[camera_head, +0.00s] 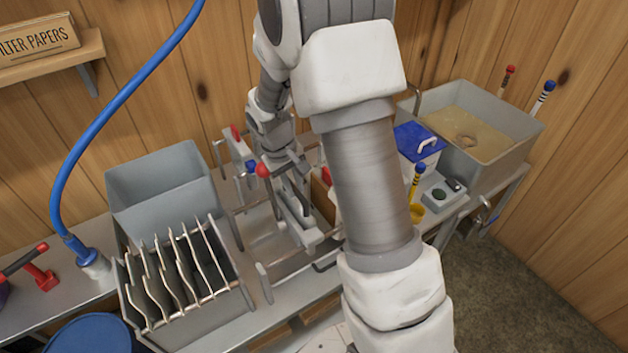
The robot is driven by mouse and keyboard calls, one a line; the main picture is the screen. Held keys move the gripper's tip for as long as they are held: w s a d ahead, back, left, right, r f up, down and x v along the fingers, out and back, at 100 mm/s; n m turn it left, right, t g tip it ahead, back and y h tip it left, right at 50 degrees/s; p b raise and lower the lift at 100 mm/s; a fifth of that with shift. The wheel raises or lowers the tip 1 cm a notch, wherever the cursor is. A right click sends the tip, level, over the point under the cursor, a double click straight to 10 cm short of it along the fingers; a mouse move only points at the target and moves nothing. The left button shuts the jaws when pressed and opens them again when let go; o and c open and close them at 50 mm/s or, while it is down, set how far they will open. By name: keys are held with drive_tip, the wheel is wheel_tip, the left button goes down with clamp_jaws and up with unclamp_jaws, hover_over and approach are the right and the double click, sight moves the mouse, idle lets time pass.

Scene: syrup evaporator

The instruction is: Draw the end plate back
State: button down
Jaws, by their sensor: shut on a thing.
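The filter press stands on the metal bench in the middle of the view, with a bare tray (268,240) between its side rails. A grey upright plate (303,231), which looks like the end plate, stands across the press to the right of that tray. My gripper (295,198) reaches down to the top of this plate and is shut on it; the exact contact is small and partly hidden by my wrist. A red knob (263,169) shows just left of my gripper. My forearm hides much of the press's right side.
A grey rack of upright plates (190,270) and an empty grey bin (165,185) stand left. A blue hose (115,110) hangs there. A blue-lidded box (418,141), yellow-handled tool (417,185) and syrup pan (480,120) stand right. Open floor lies lower right.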

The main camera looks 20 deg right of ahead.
drive_tip(key=a, duration=0.4)
drive_tip(key=s+a+b, duration=0.1)
drive_tip(key=a, duration=0.1)
drive_tip(key=shift+r, duration=0.1)
drive_tip(key=shift+d, duration=0.1)
drive_tip(key=c, duration=1.1)
unclamp_jaws()
drive_tip(key=a+r, duration=0.1)
drive_tip(key=r, duration=0.4)
drive_tip(key=a+r, duration=0.1)
drive_tip(key=r, duration=0.5)
drive_tip(key=a+r, duration=0.1)
drive_tip(key=r, duration=0.5)
drive_tip(key=shift+s+a, duration=0.1)
drive_tip(key=shift+s, duration=0.25)
